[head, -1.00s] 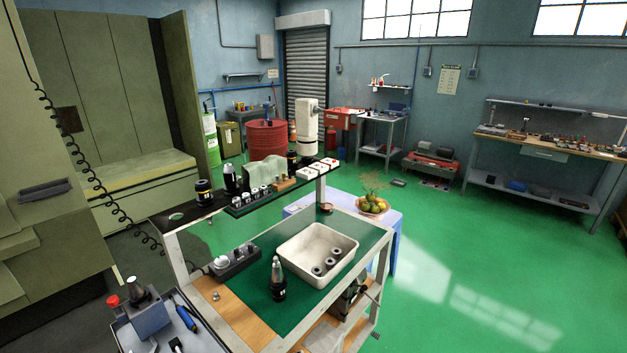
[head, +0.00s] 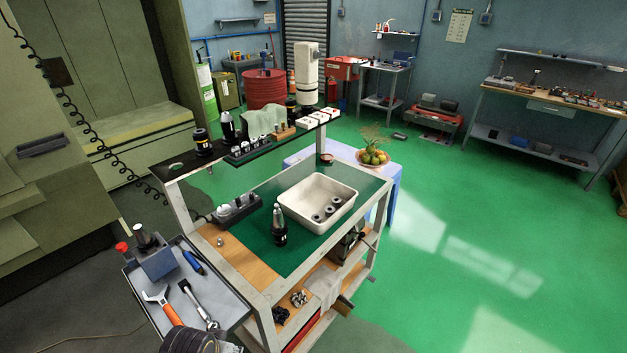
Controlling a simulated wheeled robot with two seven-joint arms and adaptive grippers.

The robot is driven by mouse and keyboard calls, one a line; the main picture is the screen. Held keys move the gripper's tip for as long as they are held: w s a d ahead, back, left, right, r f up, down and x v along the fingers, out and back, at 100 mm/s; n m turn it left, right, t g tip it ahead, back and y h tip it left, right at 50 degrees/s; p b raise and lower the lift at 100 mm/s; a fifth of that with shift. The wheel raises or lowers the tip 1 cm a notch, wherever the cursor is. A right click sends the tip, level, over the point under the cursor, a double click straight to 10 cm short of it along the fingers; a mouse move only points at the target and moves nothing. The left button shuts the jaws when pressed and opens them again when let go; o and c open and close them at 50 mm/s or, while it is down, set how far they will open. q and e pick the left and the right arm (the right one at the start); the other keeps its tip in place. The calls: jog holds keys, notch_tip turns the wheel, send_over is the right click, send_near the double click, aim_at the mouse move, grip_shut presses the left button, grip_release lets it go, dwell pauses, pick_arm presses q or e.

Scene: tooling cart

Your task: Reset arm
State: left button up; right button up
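Neither of my grippers shows in the head view. A dark ribbed rounded part (head: 190,341) is cut off by the bottom edge at the lower left, and I cannot tell what it is. The tooling cart (head: 262,287) stands in the middle. A black tool holder (head: 280,228) stands upright on its green mat, beside a white bin (head: 332,222) with several dark-ringed parts in it. A dark block with holders (head: 234,210) sits at the left of the mat.
The cart's raised shelf (head: 180,172) carries tool holders, small white boxes and a white upright device (head: 307,72). Green floor is open at right.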

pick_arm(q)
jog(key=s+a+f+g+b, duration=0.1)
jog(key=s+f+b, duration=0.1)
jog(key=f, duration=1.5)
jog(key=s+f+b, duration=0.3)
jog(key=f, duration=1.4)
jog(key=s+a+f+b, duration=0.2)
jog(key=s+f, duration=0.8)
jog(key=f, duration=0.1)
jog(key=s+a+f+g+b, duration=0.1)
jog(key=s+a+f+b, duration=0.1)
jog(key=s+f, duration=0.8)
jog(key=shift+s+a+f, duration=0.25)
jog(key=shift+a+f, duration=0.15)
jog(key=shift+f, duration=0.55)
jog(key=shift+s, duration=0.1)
